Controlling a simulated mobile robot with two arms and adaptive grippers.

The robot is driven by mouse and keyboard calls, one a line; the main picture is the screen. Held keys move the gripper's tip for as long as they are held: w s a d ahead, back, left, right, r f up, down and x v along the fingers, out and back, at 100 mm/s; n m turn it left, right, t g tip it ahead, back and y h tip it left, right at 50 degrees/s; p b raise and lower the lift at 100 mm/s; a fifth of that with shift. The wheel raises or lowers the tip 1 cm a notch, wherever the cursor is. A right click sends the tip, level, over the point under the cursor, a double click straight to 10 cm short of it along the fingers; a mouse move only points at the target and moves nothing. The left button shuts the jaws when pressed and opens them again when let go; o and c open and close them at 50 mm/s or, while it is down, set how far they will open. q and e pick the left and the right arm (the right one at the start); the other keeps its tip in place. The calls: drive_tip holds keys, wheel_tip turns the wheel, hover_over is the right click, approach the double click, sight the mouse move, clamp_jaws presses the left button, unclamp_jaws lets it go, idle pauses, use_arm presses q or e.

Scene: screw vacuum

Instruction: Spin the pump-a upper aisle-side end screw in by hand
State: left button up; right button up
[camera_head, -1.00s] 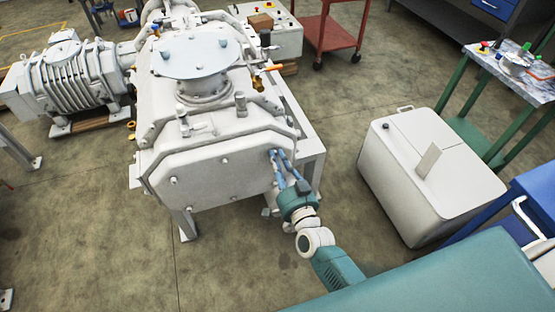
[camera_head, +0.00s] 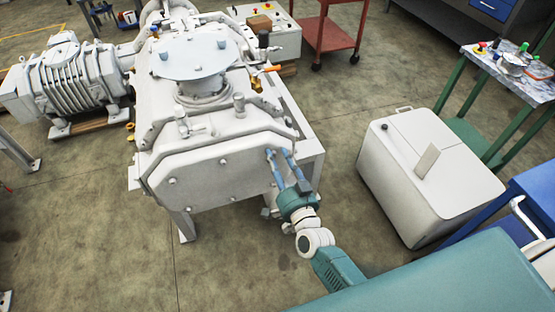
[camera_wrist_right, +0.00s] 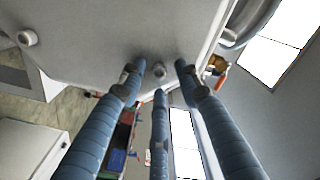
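The white pump (camera_head: 215,165) stands at centre-left, with an octagonal end plate facing me. My right gripper (camera_head: 277,154) reaches the upper right part of this plate with its blue fingers. In the right wrist view its three fingers (camera_wrist_right: 160,78) stand spread around a small round screw head (camera_wrist_right: 159,70) on the plate. Gaps show between the fingertips and the screw, so the gripper looks open. In the head view the fingers hide this screw. Another end screw (camera_head: 225,160) shows further left on the plate. My left gripper is not in view.
A white cabinet (camera_head: 425,180) stands to the right of the pump, with floor between them. A green-legged table (camera_head: 515,75) and a red cart (camera_head: 333,30) are behind. A ribbed machine (camera_head: 75,85) is at the left. Floor in front of the pump is clear.

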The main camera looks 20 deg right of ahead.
drive_tip(key=shift+s+f, duration=0.1)
drive_tip(key=shift+s, duration=0.3)
drive_tip(key=s, duration=1.1)
drive_tip(key=shift+s+d, duration=0.15)
drive_tip(key=shift+d, duration=0.05)
